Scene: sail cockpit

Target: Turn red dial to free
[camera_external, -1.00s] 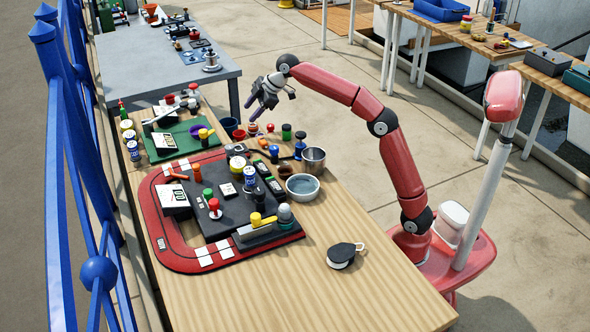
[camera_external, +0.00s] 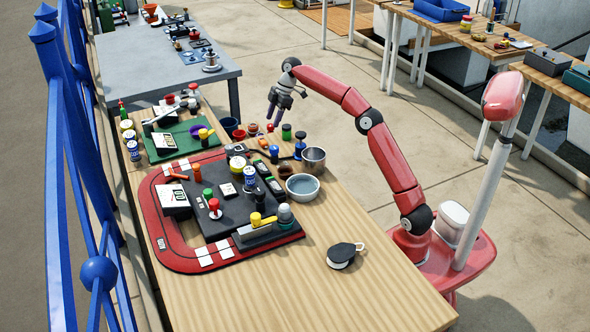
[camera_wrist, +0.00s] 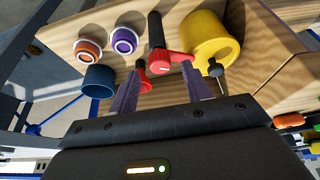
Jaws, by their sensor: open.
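In the wrist view a red dial (camera_wrist: 173,66) with a white mark lies just beyond my fingertips, close to the right finger. A black rod-like part stands beside it. Another small red part (camera_wrist: 143,72) shows near the left fingertip. In the external view my gripper (camera_external: 272,112) points down above the far right edge of the wooden table. I cannot tell from that view which small red item is the dial. Its setting marks are too small to read.
In the wrist view a yellow cup (camera_wrist: 210,42) stands right of the dial, with a blue cup (camera_wrist: 98,80) and orange and purple ringed discs to the left. In the external view a grey bowl (camera_external: 302,186) and a metal cup (camera_external: 314,158) stand near the table's right edge.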

